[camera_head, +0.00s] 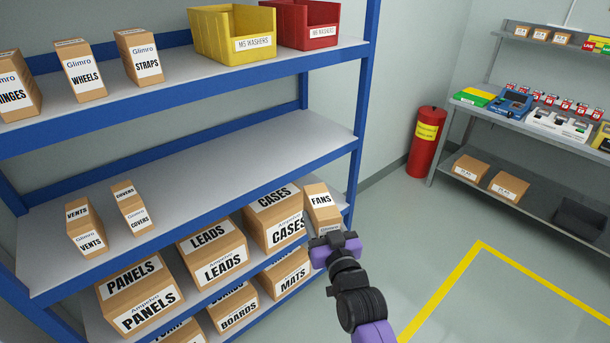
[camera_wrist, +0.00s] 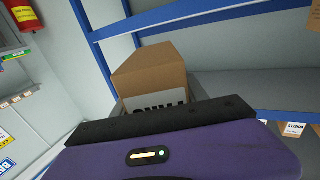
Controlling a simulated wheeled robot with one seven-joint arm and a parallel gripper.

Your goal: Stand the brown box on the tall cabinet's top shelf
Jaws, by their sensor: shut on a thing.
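A brown box marked FANS (camera_head: 321,203) is at the right end of the blue rack, in front of its right post, with my gripper (camera_head: 328,236) at its lower end. In the wrist view the same brown box (camera_wrist: 150,72) stands out just beyond my gripper's dark front edge (camera_wrist: 160,118), its label upside down. My gripper is shut on this box; its fingertips are mostly hidden. Whether the box touches the shelf is not clear.
The blue rack (camera_head: 200,165) holds several labelled boxes and, on its upper shelf, a yellow bin (camera_head: 225,35) and a red bin (camera_head: 300,25). Its middle shelf is bare to the right. A red cylinder (camera_head: 426,145) and grey bench (camera_head: 520,125) stand right. The floor with yellow lines is open.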

